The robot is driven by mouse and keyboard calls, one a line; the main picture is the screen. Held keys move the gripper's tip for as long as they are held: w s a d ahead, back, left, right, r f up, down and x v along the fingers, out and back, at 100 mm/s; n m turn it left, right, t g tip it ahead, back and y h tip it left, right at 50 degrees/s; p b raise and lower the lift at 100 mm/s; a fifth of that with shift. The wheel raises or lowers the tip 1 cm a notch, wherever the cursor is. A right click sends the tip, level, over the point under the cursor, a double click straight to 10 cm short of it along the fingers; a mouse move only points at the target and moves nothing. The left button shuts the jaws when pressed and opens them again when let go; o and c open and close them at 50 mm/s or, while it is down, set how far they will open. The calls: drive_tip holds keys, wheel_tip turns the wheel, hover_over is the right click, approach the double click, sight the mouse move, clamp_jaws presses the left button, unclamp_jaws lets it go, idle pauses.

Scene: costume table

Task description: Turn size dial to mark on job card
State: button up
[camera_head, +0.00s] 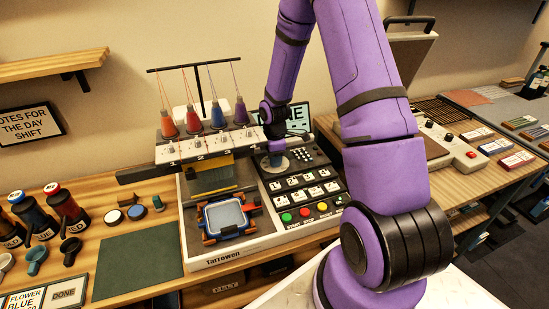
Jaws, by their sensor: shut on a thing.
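The embroidery machine (228,257), labelled Tarrowen, stands on the wooden table in the middle of the view. Its control panel (265,187) is on the right side of its top. My gripper (275,157) points down at the upper left of this panel and is shut on the size dial (273,166). Only a grey, round part of the dial shows below the fingers; its pointer and marks are too small to read. The job card (30,300) lies at the lower left, cut by the frame edge.
Thread cones (217,116) stand on the machine left of my gripper, under a thread rack. A blue hoop (224,217) sits at the machine's front. A green mat (137,262) lies bare to its left. A heat press (440,150) stands to the right, behind my arm.

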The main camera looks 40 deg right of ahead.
drive_tip(key=m, duration=0.5)
drive_tip(key=shift+m, duration=0.3)
drive_tip(key=m, duration=1)
drive_tip(key=shift+m, duration=2.7)
drive_tip(key=o, duration=0.9)
